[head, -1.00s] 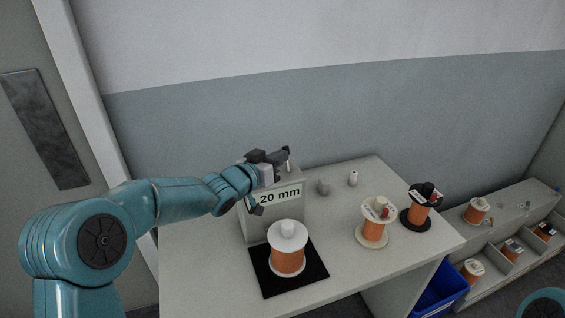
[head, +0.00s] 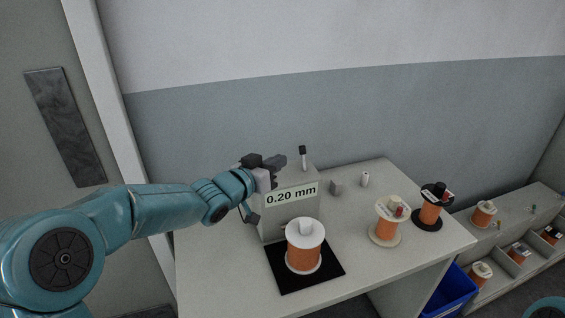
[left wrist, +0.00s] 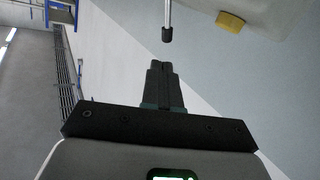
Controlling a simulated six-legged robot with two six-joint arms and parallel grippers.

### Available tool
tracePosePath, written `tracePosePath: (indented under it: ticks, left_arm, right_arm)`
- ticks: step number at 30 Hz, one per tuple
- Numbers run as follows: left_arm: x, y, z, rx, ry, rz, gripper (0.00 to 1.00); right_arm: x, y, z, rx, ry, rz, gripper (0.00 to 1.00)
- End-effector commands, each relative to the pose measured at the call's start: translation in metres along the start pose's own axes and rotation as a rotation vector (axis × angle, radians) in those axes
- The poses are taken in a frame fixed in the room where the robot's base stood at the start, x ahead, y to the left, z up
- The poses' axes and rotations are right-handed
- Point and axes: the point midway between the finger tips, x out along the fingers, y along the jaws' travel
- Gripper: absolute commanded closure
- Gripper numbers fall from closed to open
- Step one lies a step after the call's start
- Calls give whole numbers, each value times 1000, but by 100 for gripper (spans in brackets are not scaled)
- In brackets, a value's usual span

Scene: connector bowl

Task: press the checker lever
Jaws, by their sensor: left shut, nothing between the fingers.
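The checker (head: 290,218) is a grey box on the bench, with a label or display reading "0.20 mm" on its front. Its lever (head: 302,157), a thin metal rod with a black tip, stands up from the box top. It also shows in the left wrist view (left wrist: 167,30), beyond the fingertips and apart from them. A copper-coloured wire spool (head: 304,256) with white flanges stands on a black pad (head: 328,272) before the checker. My left gripper (head: 281,161) is shut and empty, just left of the lever at the box top. My right gripper is out of view.
A small grey block (head: 336,187) and a white cylinder (head: 365,179) are on the bench (head: 225,285). A white-flanged spool (head: 386,230) and a black-flanged spool (head: 431,212) stand at right. A blue bin (head: 449,290) and a compartmented shelf (head: 457,217) are farther right.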

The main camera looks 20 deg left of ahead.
Motion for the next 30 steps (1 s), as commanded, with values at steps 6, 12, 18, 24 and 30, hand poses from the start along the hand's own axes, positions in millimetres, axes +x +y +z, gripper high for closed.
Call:
tracePosePath:
  ticks: [6,12,18,24,30]
  left_arm:
    - [-39,0,-5,1,2,-1,100]
    - [-60,0,-8,0,1,0,100]
    - [-66,-1,-8,0,0,0,100]
    - [-67,-1,-8,0,0,0,100]
    - [-66,-1,-8,0,0,0,100]
  right_arm:
    - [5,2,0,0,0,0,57]
    - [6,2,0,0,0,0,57]
    - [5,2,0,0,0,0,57]
    - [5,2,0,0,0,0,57]
    - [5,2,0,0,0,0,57]
